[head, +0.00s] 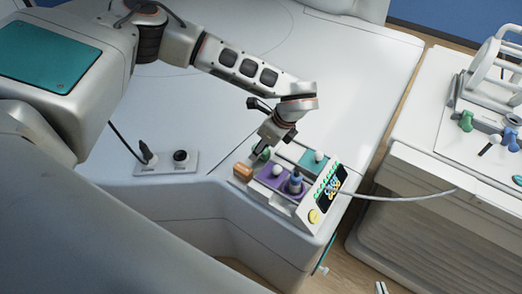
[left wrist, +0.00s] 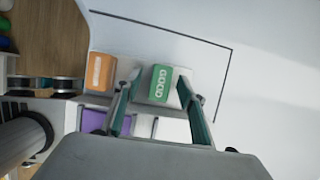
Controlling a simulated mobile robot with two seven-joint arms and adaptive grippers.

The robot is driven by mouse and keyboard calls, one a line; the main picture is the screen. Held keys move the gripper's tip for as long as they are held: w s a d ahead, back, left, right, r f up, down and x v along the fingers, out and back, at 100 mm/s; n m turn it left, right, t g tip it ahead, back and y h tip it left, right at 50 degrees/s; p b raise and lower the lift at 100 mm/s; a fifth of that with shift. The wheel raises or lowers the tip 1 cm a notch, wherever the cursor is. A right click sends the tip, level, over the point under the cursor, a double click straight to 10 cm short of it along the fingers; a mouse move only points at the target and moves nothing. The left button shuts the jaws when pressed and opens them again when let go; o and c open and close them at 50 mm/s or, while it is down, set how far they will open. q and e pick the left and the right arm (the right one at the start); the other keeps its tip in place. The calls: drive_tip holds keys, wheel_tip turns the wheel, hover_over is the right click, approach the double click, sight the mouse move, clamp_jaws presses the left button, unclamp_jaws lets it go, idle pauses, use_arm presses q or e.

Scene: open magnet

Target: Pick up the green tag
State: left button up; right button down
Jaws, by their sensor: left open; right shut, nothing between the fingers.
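The green tag (left wrist: 160,84) is a small block with white lettering, shown in the left wrist view between my two open fingers. My left gripper (left wrist: 158,88) has one finger on each side of it; I cannot tell whether they touch it. In the head view, the arm from the left ends in this gripper (head: 261,153) at the console's back corner, partly covering the green tag (head: 266,155). No second gripper can be made out.
An orange block (head: 243,172) sits beside the green tag. The console has a purple pad (head: 268,182), upright knobs and a screen (head: 330,187). A cable (head: 400,198) runs right, toward a cabinet with a white frame. The white surface behind is clear.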

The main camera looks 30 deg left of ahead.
use_arm(q)
drive_tip(key=shift+a+f, duration=0.2)
drive_tip(key=shift+f, duration=0.25)
clamp_jaws()
drive_tip(key=shift+r, duration=0.1)
